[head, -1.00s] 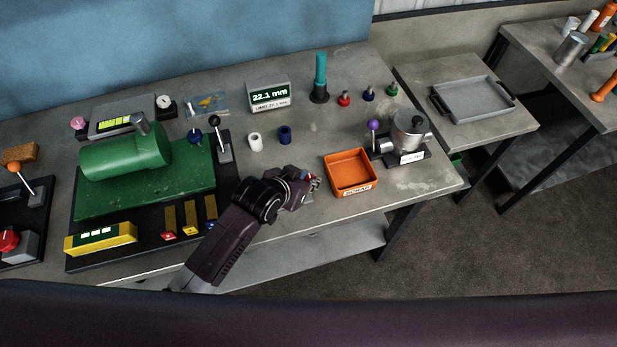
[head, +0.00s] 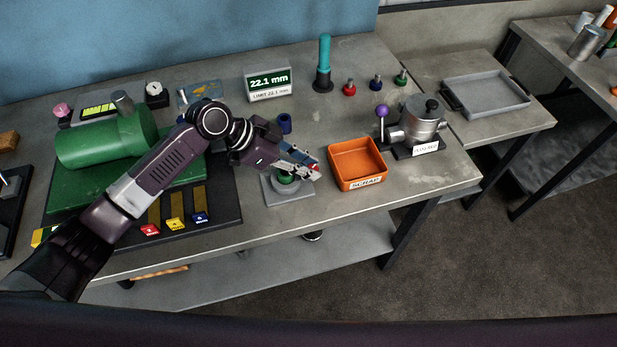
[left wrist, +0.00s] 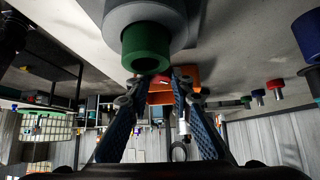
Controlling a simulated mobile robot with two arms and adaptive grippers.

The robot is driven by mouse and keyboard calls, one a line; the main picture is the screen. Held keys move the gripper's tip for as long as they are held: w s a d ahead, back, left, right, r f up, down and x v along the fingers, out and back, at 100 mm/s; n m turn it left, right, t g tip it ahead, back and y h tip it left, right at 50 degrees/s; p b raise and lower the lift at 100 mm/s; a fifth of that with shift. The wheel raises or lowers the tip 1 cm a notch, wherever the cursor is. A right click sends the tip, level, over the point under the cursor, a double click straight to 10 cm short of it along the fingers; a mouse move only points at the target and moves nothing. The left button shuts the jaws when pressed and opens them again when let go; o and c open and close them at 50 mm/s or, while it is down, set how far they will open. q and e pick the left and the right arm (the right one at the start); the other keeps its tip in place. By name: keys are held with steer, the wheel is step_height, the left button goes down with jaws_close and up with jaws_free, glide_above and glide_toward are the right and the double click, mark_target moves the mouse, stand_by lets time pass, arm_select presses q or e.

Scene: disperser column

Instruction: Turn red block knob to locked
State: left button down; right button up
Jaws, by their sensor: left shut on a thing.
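In the left wrist view the green ring (left wrist: 146,45) shows above the blue fingers (left wrist: 160,92). My right gripper is not in view.
An orange scrap bin (head: 357,182) stands right of the gripper. A steel device with a purple-knobbed lever (head: 382,111) is farther right. A green machine (head: 100,140) is at left, behind my arm. A gauge display (head: 270,85) stands at the back.

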mark_target(309, 165)
arm_select(q)
steer(key=m+g+b, duration=0.2)
steer(key=b, duration=0.1)
steer(key=m+g+b, duration=0.2)
steer(key=m+b, duration=0.1)
steer(key=b, duration=0.1)
steer(key=w+m+g+y+b, duration=0.1)
steer(key=m+g+b, duration=0.1)
steer(key=m+b, duration=0.1)
steer(key=shift+d+f+b, duration=0.15)
steer(key=shift+f+b, duration=0.05)
steer(key=shift+b, duration=0.55)
steer(key=shift+r+m+g+y+b, duration=0.2)
steer(key=shift+m+g+y+b, duration=0.15)
steer(key=shift+m+g+y, duration=0.45)
steer(key=shift+m, duration=0.8)
steer(key=shift+f+m+g+y, duration=0.1)
steer(key=shift+m+g+y, duration=0.2)
steer(key=shift+m+g, duration=0.15)
steer(key=c, duration=2)
jaws_free()
step_height(309, 165, up, 10)
steer(key=shift+r, duration=0.1)
